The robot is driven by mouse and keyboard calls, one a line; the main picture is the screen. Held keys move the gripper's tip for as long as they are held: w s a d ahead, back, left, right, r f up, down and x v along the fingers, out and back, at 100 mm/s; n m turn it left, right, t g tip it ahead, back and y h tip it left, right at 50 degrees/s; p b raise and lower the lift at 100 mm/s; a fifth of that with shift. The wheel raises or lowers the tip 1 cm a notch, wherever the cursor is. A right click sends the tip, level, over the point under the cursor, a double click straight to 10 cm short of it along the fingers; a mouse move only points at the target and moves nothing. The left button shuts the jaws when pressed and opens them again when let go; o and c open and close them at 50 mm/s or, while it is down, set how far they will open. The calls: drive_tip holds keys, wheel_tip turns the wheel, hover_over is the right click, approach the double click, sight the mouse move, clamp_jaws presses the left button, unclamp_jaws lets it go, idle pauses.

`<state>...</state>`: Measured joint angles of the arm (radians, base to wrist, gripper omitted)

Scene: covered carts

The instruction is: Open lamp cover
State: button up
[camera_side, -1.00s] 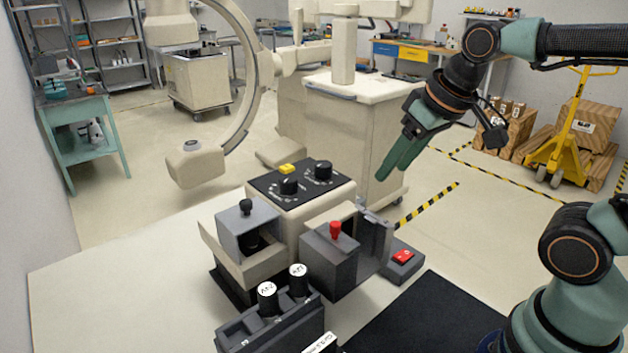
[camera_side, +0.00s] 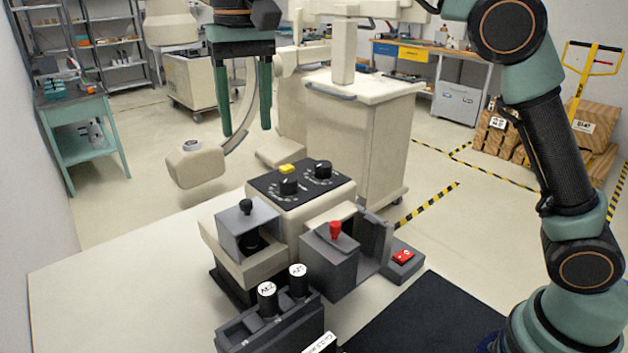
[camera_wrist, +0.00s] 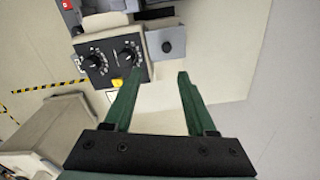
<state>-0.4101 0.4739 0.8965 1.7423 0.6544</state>
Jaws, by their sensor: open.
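A beige machine (camera_side: 285,210) stands on the pale table. On its left side is a grey cover (camera_side: 265,216) with a black knob (camera_side: 246,206) on top and a dark object partly visible under it. On its right is a dark grey box (camera_side: 318,262) with a red knob (camera_side: 335,230); an upright panel stands beside it. I cannot tell from labels which is the lamp cover. My gripper (camera_side: 246,131) is open and empty, pointing down, high above and behind the grey cover. In the wrist view, the grey cover (camera_wrist: 166,34) lies ahead of the spread fingers (camera_wrist: 158,75).
The machine's top has two black dials and a yellow button (camera_side: 287,169). A red switch (camera_side: 403,257) sits to the right. A dark holder (camera_side: 270,330) with two black-and-white cylinders stands in front. A black mat (camera_side: 425,318) lies front right. The table's left part is clear.

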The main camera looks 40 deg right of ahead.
sight(246, 201)
drive_tip(key=f, duration=0.4)
drive_tip(key=a+f, duration=0.1)
drive_tip(key=f, duration=0.7)
drive_tip(key=shift+w+a+f, duration=0.1)
drive_tip(key=shift+a+f, duration=0.2)
clamp_jaws()
drive_tip(key=shift+r, duration=0.1)
idle(1.2)
